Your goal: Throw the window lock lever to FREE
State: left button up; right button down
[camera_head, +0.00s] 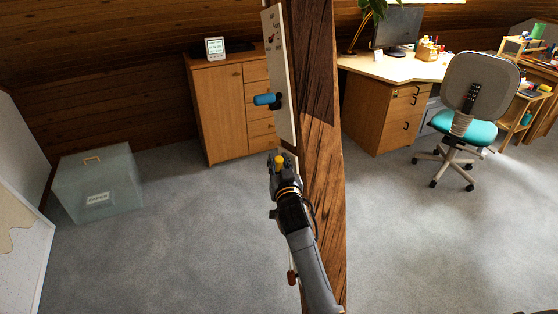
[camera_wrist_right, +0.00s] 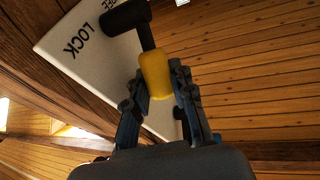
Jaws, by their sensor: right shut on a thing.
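A white panel (camera_head: 281,60) is fixed along the side of a timber brace (camera_head: 322,170). In the right wrist view the panel (camera_wrist_right: 85,65) carries the word LOCK and part of another label, cut off at the top edge. A lever with a black hub (camera_wrist_right: 125,15) and a yellow grip (camera_wrist_right: 155,75) stands off the panel there. My right gripper (camera_head: 281,166) is at the panel's lower end, its fingers shut on either side of the yellow grip, which also shows in the head view (camera_head: 280,160). My left gripper is out of view.
A blue-handled lever (camera_head: 267,99) sits higher on the panel. A small red pull (camera_head: 292,276) hangs low beside the brace. A wooden cabinet (camera_head: 222,110) and translucent box (camera_head: 98,180) stand left; a desk (camera_head: 385,105) and chair (camera_head: 475,95) stand right. Carpet between is clear.

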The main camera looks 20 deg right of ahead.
jog(key=w+g+p, duration=0.1)
jog(key=g+p, duration=0.1)
jog(key=p, duration=0.3)
jog(key=w+r+g+p, duration=0.1)
jog(key=g+p, duration=0.1)
jog(key=p, duration=0.2)
jog(key=shift+w+n+y+p, duration=0.3)
jog(key=shift+w+n+p, duration=0.1)
jog(key=w+f+g+p, duration=0.1)
jog(key=g+p, duration=0.1)
jog(key=shift+w+g, duration=0.1)
jog(key=shift+g, duration=0.2)
jog(key=shift+f, duration=0.1)
jog(key=c, duration=1.4)
grip_release()
jog(key=shift+w, duration=0.1)
